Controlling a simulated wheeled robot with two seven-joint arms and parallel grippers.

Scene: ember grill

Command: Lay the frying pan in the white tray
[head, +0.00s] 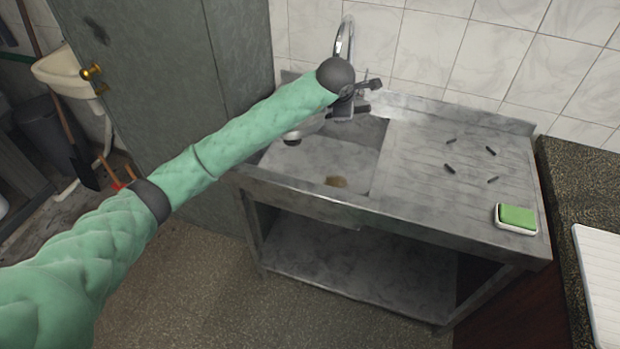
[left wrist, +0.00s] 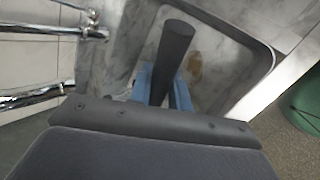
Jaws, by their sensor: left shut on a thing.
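My left gripper (left wrist: 166,88) shows in the left wrist view with its blue fingers on either side of a dark, thick handle, which I take to be the frying pan's handle (left wrist: 176,45). The fingers are shut on it, over the sink. The pan's body is hidden in that view. In the head view my left arm reaches across to the sink, and its dark wrist end covers most of what it holds. A white ribbed tray (head: 598,275) lies on the dark counter at the right edge, partly cut off. My right gripper is not in view.
The metal sink (head: 325,168) has a tall tap (head: 345,38) behind it. Several small dark pieces (head: 450,168) lie on the drainboard. A green sponge (head: 517,215) sits in a white dish near its front right corner. The speckled counter (head: 578,185) stands right of the sink unit.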

